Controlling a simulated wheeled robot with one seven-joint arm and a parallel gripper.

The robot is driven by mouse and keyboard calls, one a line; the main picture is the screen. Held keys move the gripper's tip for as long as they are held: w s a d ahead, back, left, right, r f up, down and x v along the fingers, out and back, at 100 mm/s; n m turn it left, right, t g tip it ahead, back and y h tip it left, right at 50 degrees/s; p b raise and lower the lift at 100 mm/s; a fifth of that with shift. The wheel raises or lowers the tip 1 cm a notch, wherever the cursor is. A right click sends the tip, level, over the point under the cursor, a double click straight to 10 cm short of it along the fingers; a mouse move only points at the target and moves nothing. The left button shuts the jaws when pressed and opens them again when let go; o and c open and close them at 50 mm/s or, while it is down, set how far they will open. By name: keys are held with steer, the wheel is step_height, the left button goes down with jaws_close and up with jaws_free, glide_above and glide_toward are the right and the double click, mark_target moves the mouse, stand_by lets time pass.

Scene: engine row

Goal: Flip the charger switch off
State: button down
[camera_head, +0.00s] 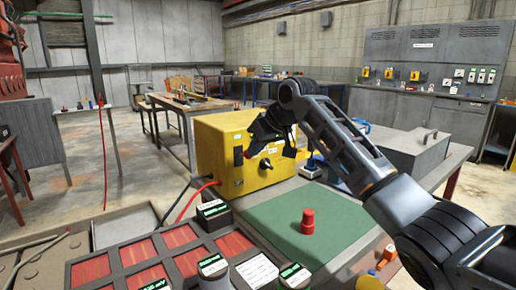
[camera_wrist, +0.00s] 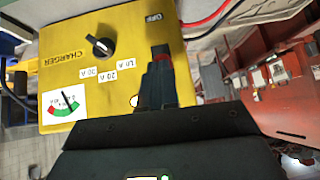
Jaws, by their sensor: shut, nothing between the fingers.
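The charger is a yellow box (camera_head: 222,135) on the bench in the head view. Its front face (camera_wrist: 75,20) fills the upper left of the wrist view, upside down, with a black knob (camera_wrist: 100,45), a meter (camera_wrist: 63,104) and an OFF label (camera_wrist: 153,17). A dark switch with some red (camera_head: 238,156) sits at the left of the front face. My gripper (camera_head: 249,153) is shut and empty, its tips close to the switch. In the wrist view the shut fingers (camera_wrist: 161,72) cover most of the switch. I cannot tell whether they touch it or which way it is set.
A green mat (camera_head: 290,225) with a red knob-shaped piece (camera_head: 308,221) lies in front of the charger. A battery tray (camera_head: 140,262) with red cells stands at the lower left. Black and red cables (camera_head: 200,188) run from the charger's left. A grey box (camera_head: 425,150) stands at right.

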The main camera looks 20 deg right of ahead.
step_height(320, 180, down, 6)
steer(key=s+t+y, duration=0.1)
steer(key=t, duration=0.2)
steer(key=shift+d+f, duration=0.15)
steer(key=shift+d, duration=0.05)
steer(key=shift+s, duration=0.1)
steer(key=shift+r+p, duration=0.5)
steer(key=shift+r, duration=0.35)
